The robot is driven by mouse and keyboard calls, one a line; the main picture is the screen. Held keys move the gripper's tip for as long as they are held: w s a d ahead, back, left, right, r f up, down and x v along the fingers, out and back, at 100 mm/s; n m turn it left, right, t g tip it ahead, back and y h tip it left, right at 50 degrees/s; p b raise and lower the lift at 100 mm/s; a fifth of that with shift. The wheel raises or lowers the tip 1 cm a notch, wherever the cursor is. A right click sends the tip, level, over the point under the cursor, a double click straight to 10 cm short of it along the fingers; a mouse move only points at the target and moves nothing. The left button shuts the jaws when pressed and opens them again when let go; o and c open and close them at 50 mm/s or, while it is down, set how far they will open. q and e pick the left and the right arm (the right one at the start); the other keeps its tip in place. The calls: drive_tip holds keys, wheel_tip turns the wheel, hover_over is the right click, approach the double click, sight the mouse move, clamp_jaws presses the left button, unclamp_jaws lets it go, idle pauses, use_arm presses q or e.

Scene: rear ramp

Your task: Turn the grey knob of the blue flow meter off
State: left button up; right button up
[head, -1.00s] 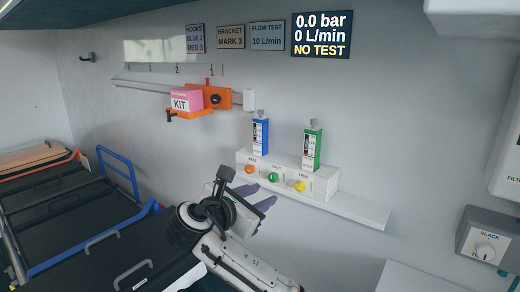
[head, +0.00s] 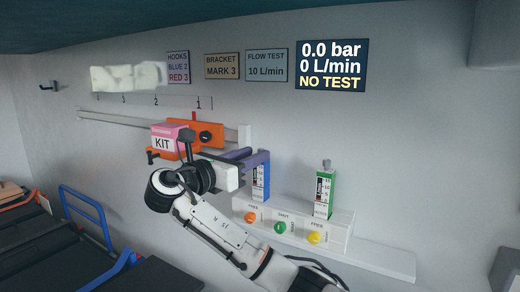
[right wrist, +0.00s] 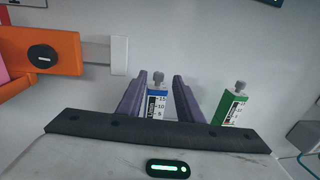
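The blue flow meter (head: 261,188) stands upright on the white wall block, and its top is hidden behind my right gripper (head: 252,156) in the head view. In the right wrist view, the blue flow meter (right wrist: 157,103) and its grey knob (right wrist: 158,77) show between the two purple fingers. My right gripper (right wrist: 160,82) is open, with a finger on either side of the knob and clear gaps to both. I cannot tell how far the fingertips are from it in depth. My left gripper is not in view.
A green flow meter (head: 324,195) with its own grey knob stands to the right. Orange, green and yellow knobs sit on the white block (head: 342,228) below. The orange bracket (head: 208,133) with the pink kit box (head: 166,138) is close left. The display (head: 331,65) reads 0 L/min.

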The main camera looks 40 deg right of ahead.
drive_tip(key=d, duration=0.4)
drive_tip(key=shift+w, duration=0.4)
drive_tip(key=shift+d, duration=0.15)
clamp_jaws()
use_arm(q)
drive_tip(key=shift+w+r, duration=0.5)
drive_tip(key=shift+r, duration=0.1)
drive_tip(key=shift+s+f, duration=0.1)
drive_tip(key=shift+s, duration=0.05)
use_arm(e)
drive_tip(key=shift+n+t, duration=0.4)
drive_tip(key=shift+t, duration=0.2)
drive_tip(key=n+t+y, duration=0.2)
drive_tip(key=n+t, duration=0.1)
drive_tip(key=t, duration=0.1)
drive_tip(key=n+t+y, duration=0.3)
drive_tip(key=t, duration=0.1)
drive_tip(key=shift+t, duration=0.4)
drive_tip(key=n+t+y, duration=0.3)
drive_tip(key=y, duration=0.1)
drive_tip(key=shift+n, duration=0.3)
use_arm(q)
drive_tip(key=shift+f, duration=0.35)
use_arm(e)
drive_tip(key=shift+f+n+t+y, duration=0.1)
drive_tip(key=shift+n+t+y, duration=0.5)
drive_tip(key=shift+n+y, duration=0.65)
drive_tip(key=shift+y, duration=0.35)
